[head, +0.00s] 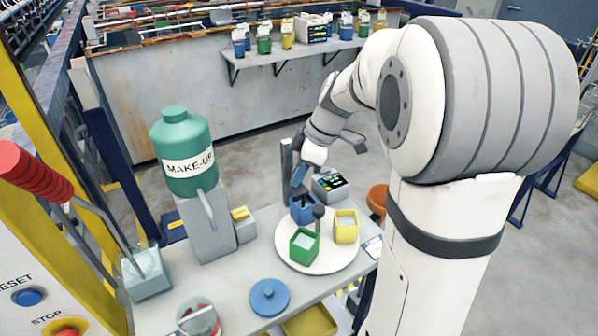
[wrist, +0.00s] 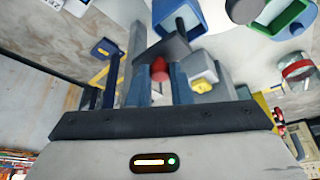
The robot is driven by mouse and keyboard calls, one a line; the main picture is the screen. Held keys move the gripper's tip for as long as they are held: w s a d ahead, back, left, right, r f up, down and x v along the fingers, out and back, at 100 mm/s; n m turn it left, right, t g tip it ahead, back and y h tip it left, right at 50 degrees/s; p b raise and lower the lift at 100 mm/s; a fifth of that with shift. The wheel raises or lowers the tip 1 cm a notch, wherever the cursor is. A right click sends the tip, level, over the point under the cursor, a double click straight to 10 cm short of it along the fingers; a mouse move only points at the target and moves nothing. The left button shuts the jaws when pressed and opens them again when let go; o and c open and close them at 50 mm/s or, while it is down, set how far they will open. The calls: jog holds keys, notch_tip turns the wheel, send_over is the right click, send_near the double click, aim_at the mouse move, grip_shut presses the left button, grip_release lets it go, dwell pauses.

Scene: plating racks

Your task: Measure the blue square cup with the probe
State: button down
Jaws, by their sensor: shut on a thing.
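The blue square cup (head: 300,214) stands on a white round turntable (head: 293,262), at its back left. It shows at the top of the wrist view (wrist: 161,14). My gripper (head: 299,178) is just above the cup, shut on a dark probe (wrist: 171,48). In the head view the probe's dark lower end reaches down at the cup's opening. I cannot tell whether its tip touches the contents. A meter (head: 329,185) with a lit display stands behind the turntable.
A green cup (head: 304,248) and a yellow cup (head: 346,230) share the turntable around a dark knob (head: 318,212). A green MAKE-UP bottle (head: 183,150) on a grey stand is to the left. A blue lid (head: 269,297) lies in front.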

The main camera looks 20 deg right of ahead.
notch_tip(320, 180, up, 6)
jog(key=shift+w+f+p, duration=0.1)
jog(key=shift+p, duration=0.6)
jog(key=c, duration=1.6)
grip_release()
jog(key=v, duration=0.8)
jog(key=shift+a, duration=0.1)
